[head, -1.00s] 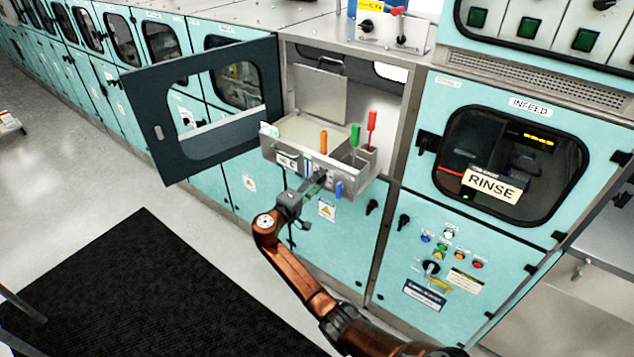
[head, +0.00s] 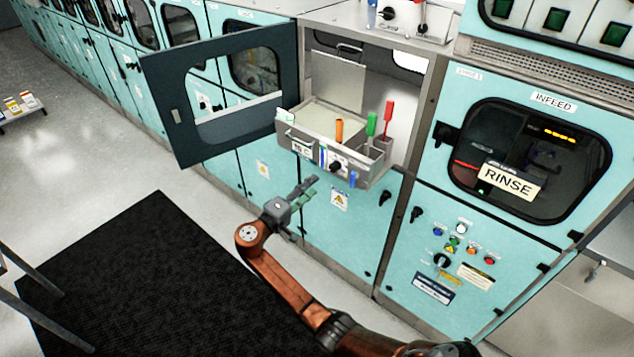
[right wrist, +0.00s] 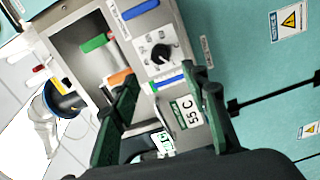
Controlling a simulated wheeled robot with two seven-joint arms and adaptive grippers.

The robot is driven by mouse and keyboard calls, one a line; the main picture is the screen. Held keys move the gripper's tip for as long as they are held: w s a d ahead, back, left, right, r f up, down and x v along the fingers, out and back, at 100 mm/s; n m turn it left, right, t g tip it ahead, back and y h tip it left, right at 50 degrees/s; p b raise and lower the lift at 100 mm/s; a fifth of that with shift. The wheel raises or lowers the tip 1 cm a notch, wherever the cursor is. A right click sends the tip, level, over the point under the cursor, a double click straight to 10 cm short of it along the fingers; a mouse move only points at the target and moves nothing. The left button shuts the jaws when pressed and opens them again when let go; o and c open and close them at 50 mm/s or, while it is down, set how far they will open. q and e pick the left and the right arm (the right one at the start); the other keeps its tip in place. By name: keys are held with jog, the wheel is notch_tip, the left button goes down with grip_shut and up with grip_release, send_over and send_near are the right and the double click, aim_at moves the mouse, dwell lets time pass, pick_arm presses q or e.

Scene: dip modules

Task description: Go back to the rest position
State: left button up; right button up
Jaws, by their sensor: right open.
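My right gripper (head: 306,190) is open and empty in the head view, in front of and below the open module's pulled-out tray (head: 306,152). In the right wrist view its two dark green fingers (right wrist: 165,108) stand apart, with the tray front between and beyond them. The tray front carries a black knob (head: 336,167), which also shows in the right wrist view (right wrist: 161,53), and a label reading 55 C (right wrist: 190,110). The gripper looks clear of the tray. My left gripper is not in view.
A dark windowed door (head: 230,100) stands open left of the tray. Orange, green and red handles (head: 388,118) stick up from the tray. The INFEED cabinet with its RINSE sign (head: 511,181) is at the right. A black mat (head: 150,270) lies on the open floor at the lower left.

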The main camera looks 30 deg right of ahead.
jog(key=shift+s+a, duration=0.1)
jog(key=shift+a, duration=0.1)
jog(key=shift+f, duration=0.1)
